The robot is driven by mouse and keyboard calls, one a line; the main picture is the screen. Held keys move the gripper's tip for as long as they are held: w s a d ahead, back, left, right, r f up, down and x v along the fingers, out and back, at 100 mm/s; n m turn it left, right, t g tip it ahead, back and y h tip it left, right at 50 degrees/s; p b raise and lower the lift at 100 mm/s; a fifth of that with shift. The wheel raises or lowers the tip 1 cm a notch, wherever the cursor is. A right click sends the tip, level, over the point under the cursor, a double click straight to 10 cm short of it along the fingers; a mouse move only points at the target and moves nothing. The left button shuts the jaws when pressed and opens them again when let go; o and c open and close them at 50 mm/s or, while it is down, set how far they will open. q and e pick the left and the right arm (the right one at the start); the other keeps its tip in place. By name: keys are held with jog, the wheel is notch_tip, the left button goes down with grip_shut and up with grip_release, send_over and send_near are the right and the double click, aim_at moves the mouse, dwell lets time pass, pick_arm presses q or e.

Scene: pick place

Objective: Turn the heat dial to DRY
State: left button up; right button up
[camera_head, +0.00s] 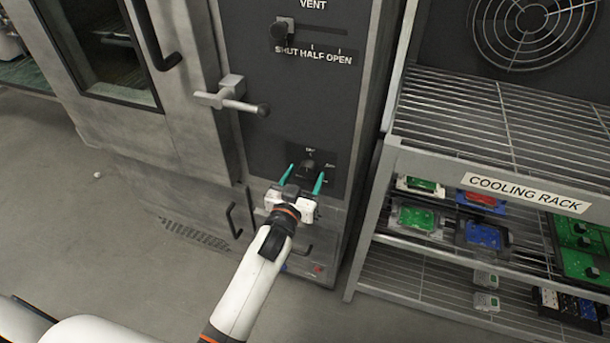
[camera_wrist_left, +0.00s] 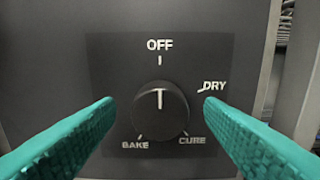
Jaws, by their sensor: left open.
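The heat dial (camera_head: 308,164) is a round dark knob on the dark oven panel, low in the head view. In the left wrist view the dial (camera_wrist_left: 160,108) has a white pointer line straight up at OFF. The DRY mark (camera_wrist_left: 213,87) is at upper right, BAKE at lower left and CURE at lower right. My left gripper (camera_head: 303,181) has teal fingers. It is open in front of the dial, with one finger on each side of it in the wrist view, and the knob looks untouched. My right gripper is not in view.
A vent slider (camera_head: 281,30) and a latch handle (camera_head: 232,97) stick out of the oven front above the dial. A metal cooling rack (camera_head: 450,165) with several circuit boards stands to the right. Open floor (camera_head: 120,240) lies to the left.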

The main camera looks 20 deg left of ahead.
pick_arm(q)
jog(key=shift+w, duration=0.45)
jog(key=shift+c, duration=0.3)
jog(key=c, duration=0.9)
